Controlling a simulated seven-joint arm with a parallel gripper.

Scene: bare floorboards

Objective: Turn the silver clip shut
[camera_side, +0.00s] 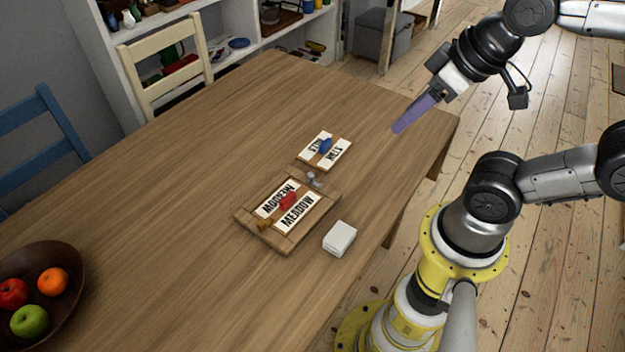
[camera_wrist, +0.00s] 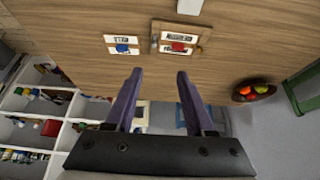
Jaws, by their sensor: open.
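The silver clip (camera_side: 314,179) is a small grey piece at the upper right end of a wooden frame (camera_side: 250,229), on the side facing a smaller board. Its exact turn is too small to tell. The frame holds white lettered strips with a red piece (camera_side: 287,201) in the middle. A brass-coloured clip (camera_side: 264,224) sits at the frame's opposite end. In the wrist view, the frame (camera_wrist: 206,31) lies ahead of the fingertips. My gripper (camera_side: 400,128) is open and empty, with purple fingers high above the table's right end, well apart from the frame. It also shows in the wrist view (camera_wrist: 160,74).
A small lettered board with a blue piece (camera_side: 326,146) lies just beyond the frame. A white block (camera_side: 339,237) lies in front of it at the right. A fruit bowl (camera_side: 69,313) stands at lower left. Chairs and shelves line the far side. The table between is clear.

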